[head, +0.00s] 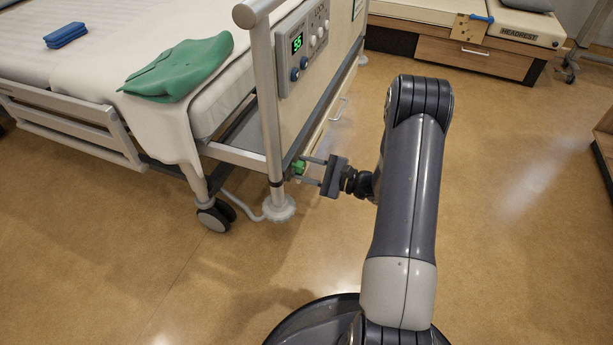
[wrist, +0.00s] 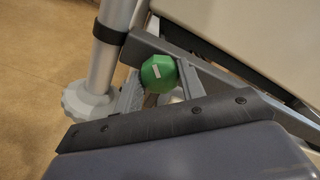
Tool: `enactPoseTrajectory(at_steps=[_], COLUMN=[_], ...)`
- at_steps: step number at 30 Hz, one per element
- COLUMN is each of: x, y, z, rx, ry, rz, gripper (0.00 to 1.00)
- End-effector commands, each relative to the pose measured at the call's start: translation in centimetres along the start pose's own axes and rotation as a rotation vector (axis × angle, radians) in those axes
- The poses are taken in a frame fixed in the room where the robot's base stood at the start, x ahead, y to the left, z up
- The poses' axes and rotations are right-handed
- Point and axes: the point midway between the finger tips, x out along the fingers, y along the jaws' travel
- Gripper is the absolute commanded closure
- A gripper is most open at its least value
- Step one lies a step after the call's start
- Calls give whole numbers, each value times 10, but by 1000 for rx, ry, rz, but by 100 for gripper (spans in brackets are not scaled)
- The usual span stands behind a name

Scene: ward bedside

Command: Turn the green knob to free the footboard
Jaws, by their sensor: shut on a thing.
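The green knob (head: 299,167) is low on the bed's foot end, beside the grey corner post. In the wrist view the knob (wrist: 158,73) shows a white mark on its face, which slants slightly. My gripper (head: 308,169) reaches it from the right, with one finger on each side. In the wrist view my gripper (wrist: 160,85) is shut on the knob, and the fingers partly cover its sides. The footboard (head: 308,105) stands upright at the bed's end, above the knob.
The grey post (head: 268,110) with its round foot (head: 279,208) stands close left of the knob. A control panel (head: 301,45) is on the footboard. A caster (head: 215,215) and a white cable are below. A wooden drawer unit (head: 475,50) stands behind. Open floor lies right.

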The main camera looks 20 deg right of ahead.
Motion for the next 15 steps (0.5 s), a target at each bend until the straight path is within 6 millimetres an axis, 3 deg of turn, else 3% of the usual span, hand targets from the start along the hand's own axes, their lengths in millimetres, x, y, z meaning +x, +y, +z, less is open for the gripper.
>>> enactPoseTrajectory(at_steps=[15], x=[0], y=[4], z=[-4], rx=[-483], ry=[0], rz=[1], gripper=[85])
